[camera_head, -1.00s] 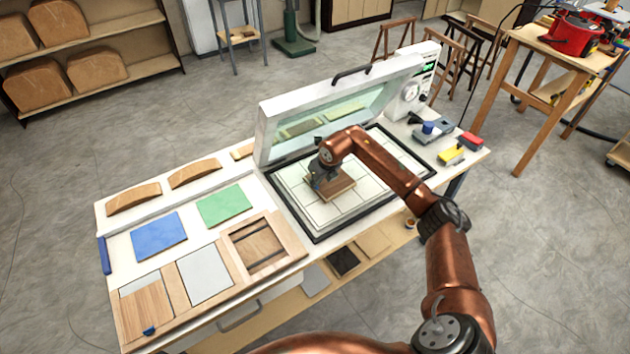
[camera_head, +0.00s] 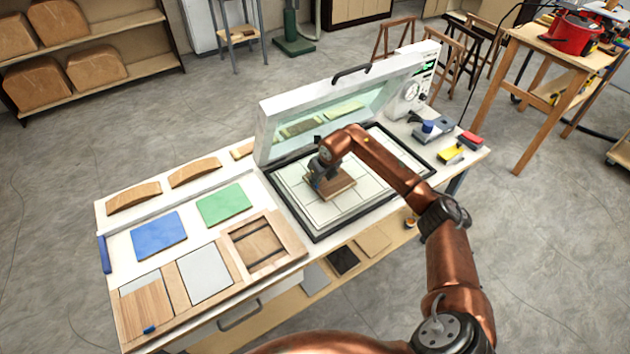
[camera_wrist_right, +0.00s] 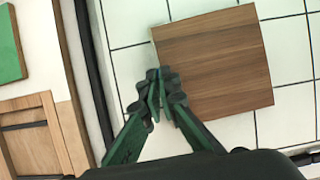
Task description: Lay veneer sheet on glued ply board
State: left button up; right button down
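A brown wooden board (camera_head: 343,190) lies on the pale gridded bed of the open press; it also shows in the right wrist view (camera_wrist_right: 225,65). I cannot tell whether it is the ply board or the veneer, and no glue is discernible. My right gripper (camera_head: 318,186) is at the board's left side. In the right wrist view its fingertips (camera_wrist_right: 161,78) meet at the board's left edge, with nothing visible between them; contact with the board is unclear. A light wood-grained sheet (camera_head: 147,308) lies at the table's front left. My left gripper is not in view.
The press lid (camera_head: 300,105) stands raised behind the bed. Blue (camera_head: 158,235) and green (camera_head: 224,205) panels, a grey panel (camera_head: 205,274) and a wooden frame (camera_head: 285,232) lie left of the press. Small tools and a yellow block (camera_head: 451,154) are at its right.

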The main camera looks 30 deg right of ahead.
jog(key=shift+f, duration=0.2)
dwell(0.6)
jog(key=c, duration=2.7)
grip_release()
jog(key=o, duration=0.6)
jog(key=shift+o, duration=0.7)
jog(key=o, duration=0.4)
jog(key=shift+c, duration=0.2)
jog(key=shift+r+p, duration=1.6)
jog(key=shift+r, duration=1.5)
